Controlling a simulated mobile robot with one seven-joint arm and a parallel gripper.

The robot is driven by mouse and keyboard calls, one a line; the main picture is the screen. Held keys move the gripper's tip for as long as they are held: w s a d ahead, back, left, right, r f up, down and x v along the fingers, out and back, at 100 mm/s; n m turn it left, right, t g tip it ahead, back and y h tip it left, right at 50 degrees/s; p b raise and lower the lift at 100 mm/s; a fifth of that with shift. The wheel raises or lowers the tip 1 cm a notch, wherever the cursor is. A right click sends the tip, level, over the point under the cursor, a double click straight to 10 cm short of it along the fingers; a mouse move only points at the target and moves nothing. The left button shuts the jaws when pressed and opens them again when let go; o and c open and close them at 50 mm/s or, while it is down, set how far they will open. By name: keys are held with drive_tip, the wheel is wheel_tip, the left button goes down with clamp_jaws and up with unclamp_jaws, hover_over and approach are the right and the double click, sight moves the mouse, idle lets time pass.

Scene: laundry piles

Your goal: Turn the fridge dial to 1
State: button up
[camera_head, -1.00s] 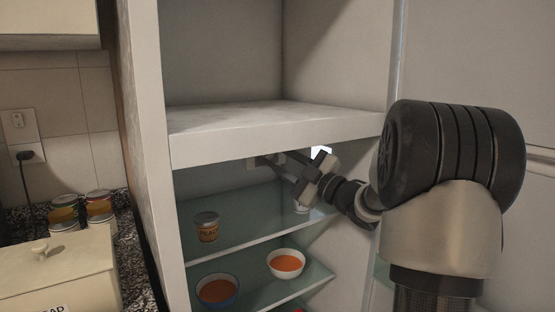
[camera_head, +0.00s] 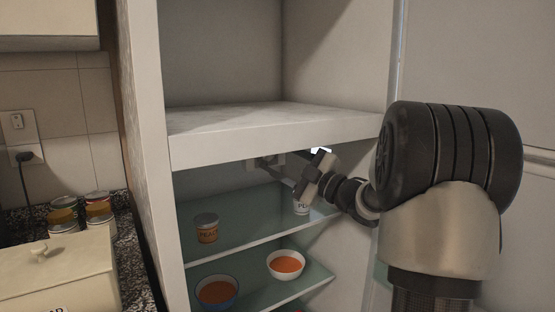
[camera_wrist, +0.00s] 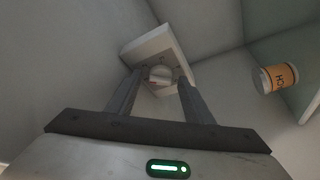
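The fridge dial (camera_wrist: 160,73) is a small pale round knob on a white housing (camera_wrist: 158,42) in the wrist view. Small marks surround it, but the numbers are too small to read. In the head view the housing (camera_head: 253,164) sits under the fridge's top panel, partly hidden by my fingers. My gripper (camera_wrist: 160,78) is open, with its two fingers apart and pointing at the dial. The dial appears between the fingertips, with gaps at both sides. I cannot tell how far in front of it they are. My gripper also shows in the head view (camera_head: 275,170).
A glass shelf (camera_head: 245,222) below holds a peach can (camera_head: 206,228) and a white labelled container (camera_head: 302,207). Two bowls of orange food (camera_head: 286,263) (camera_head: 217,291) stand lower. The top panel (camera_head: 275,138) is close above my gripper. Cans (camera_head: 97,203) stand on the left counter.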

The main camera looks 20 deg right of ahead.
drive_tip(key=p+v, duration=0.1)
drive_tip(key=v, duration=1.6)
drive_tip(key=shift+s+p, duration=0.15)
drive_tip(key=shift+p, duration=0.2)
drive_tip(key=shift+d+f, duration=0.1)
drive_tip(key=shift+f, duration=0.05)
